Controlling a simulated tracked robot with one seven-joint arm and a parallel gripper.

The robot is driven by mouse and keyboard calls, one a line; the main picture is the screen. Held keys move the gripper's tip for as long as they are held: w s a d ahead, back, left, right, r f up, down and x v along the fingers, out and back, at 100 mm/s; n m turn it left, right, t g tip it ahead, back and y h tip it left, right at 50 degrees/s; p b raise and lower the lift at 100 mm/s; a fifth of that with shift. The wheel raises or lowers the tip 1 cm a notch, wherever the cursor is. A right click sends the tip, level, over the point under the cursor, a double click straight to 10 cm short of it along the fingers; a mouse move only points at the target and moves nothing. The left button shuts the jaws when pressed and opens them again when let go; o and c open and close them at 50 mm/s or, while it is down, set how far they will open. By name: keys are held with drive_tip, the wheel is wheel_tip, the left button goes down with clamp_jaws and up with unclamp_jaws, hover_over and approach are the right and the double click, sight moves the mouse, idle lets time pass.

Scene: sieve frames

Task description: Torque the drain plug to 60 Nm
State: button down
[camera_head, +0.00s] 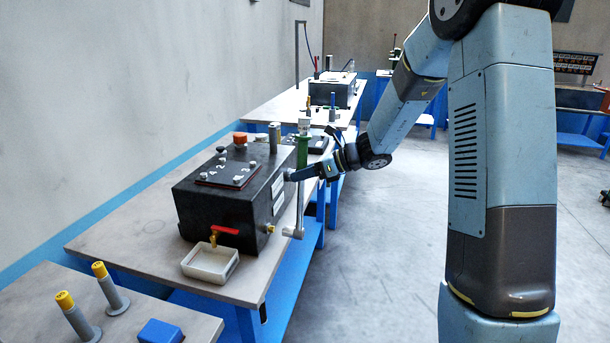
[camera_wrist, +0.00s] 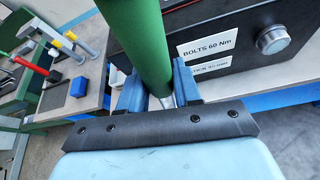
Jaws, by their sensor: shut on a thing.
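A black box (camera_head: 215,205) stands on the table. A small brass fitting (camera_head: 271,229) sits low on its right face; I cannot tell for certain that it is the drain plug. My gripper (camera_head: 298,175) is beside that face, shut on an upright wrench with a green handle (camera_head: 302,152) and a silver shaft (camera_head: 299,208). The wrench's lower end is to the right of the brass fitting, seemingly apart from it. In the wrist view, my gripper's blue fingers (camera_wrist: 160,92) close around the wrench near the handle's lower end (camera_wrist: 140,40). A label (camera_wrist: 207,47) reads "BOLTS 60 Nm"; the one below is partly hidden.
A red-handled tap (camera_head: 225,231) sticks out above a white tray (camera_head: 210,262). A round silver plug (camera_wrist: 272,40) is on the labelled face. Yellow-topped posts (camera_head: 108,285) and a blue block (camera_head: 160,331) stand on the nearer table.

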drive_tip(key=s+a+f+n+t, duration=0.1)
drive_tip(key=s+a+n+t, duration=0.1)
drive_tip(key=s, duration=0.3)
drive_tip(key=s+a+f+n+t+h, duration=0.1)
drive_tip(key=s+a+n+t, duration=0.1)
drive_tip(key=s+a, duration=0.3)
drive_tip(key=shift+s+n, duration=0.6)
drive_tip(key=shift+s, duration=0.05)
idle(0.6)
drive_tip(key=shift+f, duration=0.1)
drive_tip(key=shift+s, duration=0.1)
idle(0.6)
drive_tip(key=shift+w+a, duration=0.3)
drive_tip(key=shift+a, duration=0.5)
idle(1.1)
drive_tip(key=c, duration=1.4)
unclamp_jaws()
clamp_jaws()
